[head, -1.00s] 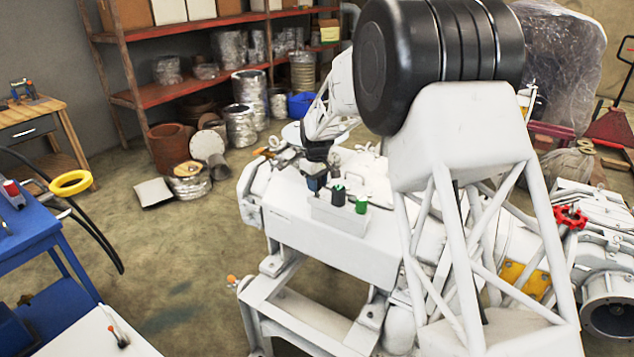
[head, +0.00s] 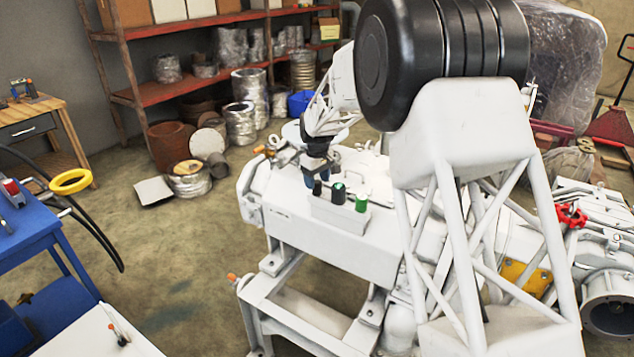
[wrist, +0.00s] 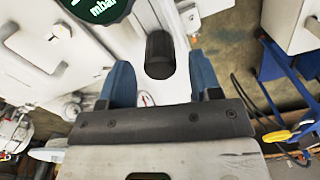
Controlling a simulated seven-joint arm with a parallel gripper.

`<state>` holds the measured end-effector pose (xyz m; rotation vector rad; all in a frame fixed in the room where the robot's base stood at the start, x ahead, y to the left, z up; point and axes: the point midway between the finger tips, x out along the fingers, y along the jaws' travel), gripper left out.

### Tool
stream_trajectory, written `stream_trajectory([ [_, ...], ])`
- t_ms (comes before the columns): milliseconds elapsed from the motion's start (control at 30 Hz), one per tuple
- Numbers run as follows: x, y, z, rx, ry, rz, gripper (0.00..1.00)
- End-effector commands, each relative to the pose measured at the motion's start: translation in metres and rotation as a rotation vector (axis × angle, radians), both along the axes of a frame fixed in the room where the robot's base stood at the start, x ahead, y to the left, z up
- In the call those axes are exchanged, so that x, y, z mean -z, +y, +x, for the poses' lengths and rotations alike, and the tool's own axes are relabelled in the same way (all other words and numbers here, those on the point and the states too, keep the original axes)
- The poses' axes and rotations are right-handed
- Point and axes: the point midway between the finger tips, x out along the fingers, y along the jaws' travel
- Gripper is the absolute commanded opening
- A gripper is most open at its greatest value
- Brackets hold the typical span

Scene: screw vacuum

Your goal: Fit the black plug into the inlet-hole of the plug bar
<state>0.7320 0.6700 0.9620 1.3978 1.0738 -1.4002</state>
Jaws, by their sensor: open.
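The plug bar (head: 334,214) is a white block on top of the white machine. The black plug (head: 317,188) stands upright at its left end; I cannot tell how deep it sits. In the wrist view the black plug (wrist: 159,55) appears between and just beyond the blue fingers, with a gap on each side. My gripper (head: 316,170) is above it, and it also shows in the wrist view (wrist: 162,80), open and empty. A black-and-green plug (head: 339,193) and a green plug (head: 361,202) stand along the bar.
A large green dial marked "mbar" (wrist: 95,6) is at the top left of the wrist view. The white machine's top (head: 290,215) surrounds the bar. A blue trolley (head: 35,235) and yellow ring (head: 71,182) are to the left, with free floor between.

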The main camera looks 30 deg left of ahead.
Motion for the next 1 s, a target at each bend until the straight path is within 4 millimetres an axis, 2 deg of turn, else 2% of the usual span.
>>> stream_trajectory([
  [600,-0.094,0.0,0.0,0.0,-0.003,0.002,0.58],
  [800,-0.113,0.0,0.0,0.0,-0.001,0.002,0.58],
  [1000,-0.12,0.0,0.0,0.0,0.0,0.001,0.58],
])
